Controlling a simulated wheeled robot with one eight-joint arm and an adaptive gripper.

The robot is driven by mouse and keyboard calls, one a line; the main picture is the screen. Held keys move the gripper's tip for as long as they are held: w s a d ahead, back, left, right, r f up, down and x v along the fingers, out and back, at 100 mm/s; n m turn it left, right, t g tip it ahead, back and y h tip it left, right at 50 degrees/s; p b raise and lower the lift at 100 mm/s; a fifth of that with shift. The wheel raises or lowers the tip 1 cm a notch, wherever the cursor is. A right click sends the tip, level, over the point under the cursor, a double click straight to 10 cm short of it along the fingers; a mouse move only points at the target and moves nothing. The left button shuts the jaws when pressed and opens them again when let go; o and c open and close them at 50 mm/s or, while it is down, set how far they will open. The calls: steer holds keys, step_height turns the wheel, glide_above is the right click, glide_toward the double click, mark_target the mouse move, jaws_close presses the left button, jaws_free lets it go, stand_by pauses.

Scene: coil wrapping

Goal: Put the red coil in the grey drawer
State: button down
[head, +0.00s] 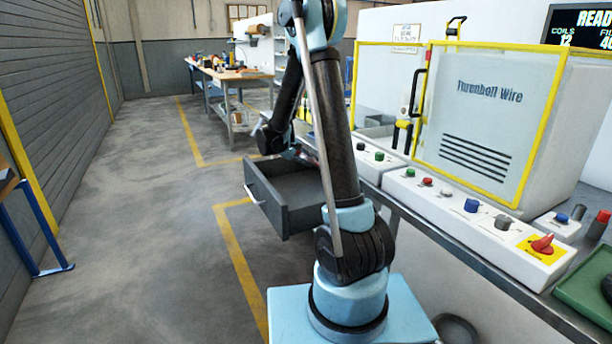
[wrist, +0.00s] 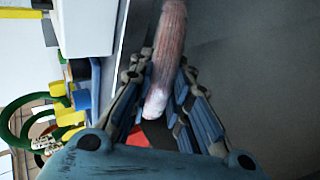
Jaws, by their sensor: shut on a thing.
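In the wrist view my gripper (wrist: 158,80) is shut on a long, rounded, reddish-pink coil (wrist: 166,60), gripped between its two fingers. The coil runs up out of the top of the picture, and its near end shows between the fingers. In the head view the grey drawer (head: 288,221) stands pulled out beneath the bench, left of my arm. Its visible inside looks bare, and part of it is hidden by my arm. The end of my arm is near the drawer's far side, and my gripper and the coil are mostly hidden there.
The machine (head: 480,120) with its yellow frame stands on the right, with a control panel (head: 450,205) of several buttons before it. A green tray (head: 585,290) is at the far right. A workbench (head: 235,75) stands behind. The floor at left is open.

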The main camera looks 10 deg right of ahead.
steer(key=shift+w+d+f, duration=0.1)
steer(key=shift+w+f, duration=0.05)
steer(key=shift+f, duration=1.05)
steer(key=shift+w+f, duration=0.2)
steer(key=shift+f, duration=0.95)
steer(key=shift+w+d+f, duration=0.1)
steer(key=shift+w+f, duration=0.05)
steer(key=shift+f, duration=1.05)
steer(key=c, duration=1.5)
jaws_free()
